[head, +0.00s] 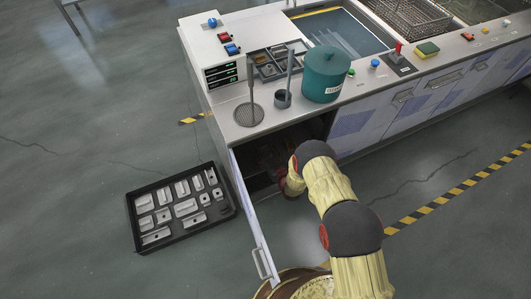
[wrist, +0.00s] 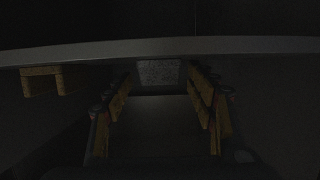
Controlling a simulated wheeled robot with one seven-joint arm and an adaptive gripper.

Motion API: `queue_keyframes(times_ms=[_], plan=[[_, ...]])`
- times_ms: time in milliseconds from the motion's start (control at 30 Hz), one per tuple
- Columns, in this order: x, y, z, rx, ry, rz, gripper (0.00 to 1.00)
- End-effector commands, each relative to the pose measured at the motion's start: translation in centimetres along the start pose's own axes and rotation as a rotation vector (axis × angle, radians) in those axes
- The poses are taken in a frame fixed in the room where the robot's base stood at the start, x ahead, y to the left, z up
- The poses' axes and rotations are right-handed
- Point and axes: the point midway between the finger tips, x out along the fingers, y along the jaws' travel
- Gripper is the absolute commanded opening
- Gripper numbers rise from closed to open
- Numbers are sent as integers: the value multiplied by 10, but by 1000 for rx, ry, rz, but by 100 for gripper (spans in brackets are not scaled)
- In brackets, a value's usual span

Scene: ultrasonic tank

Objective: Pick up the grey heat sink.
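In the dark wrist view, a small grey speckled block (wrist: 158,72) lies straight ahead, between and beyond my fingertips. It may be the grey heat sink, but the darkness hides its shape. My gripper (wrist: 160,84) is open, with one finger on each side of the picture and a gap between them. Nothing is visibly held. In the head view my arm reaches into the open cabinet under the counter, and my gripper is hidden there. No heat sink can be made out in the cabinet in the head view.
A pale shelf edge (wrist: 100,50) crosses the wrist view, with a brownish block (wrist: 45,80) at left. The cabinet door (head: 252,215) stands open left of my arm. A black tray (head: 141,245) of pale metal parts lies on the floor. A teal pot (head: 325,75) stands on the counter.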

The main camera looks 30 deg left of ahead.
Motion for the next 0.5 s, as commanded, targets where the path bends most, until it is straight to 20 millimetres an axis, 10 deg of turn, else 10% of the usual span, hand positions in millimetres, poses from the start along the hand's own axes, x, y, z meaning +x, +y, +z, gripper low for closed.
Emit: queue_keyframes(times_ms=[500], plan=[[0, 0, 0, 0, 0, 0, 25]])
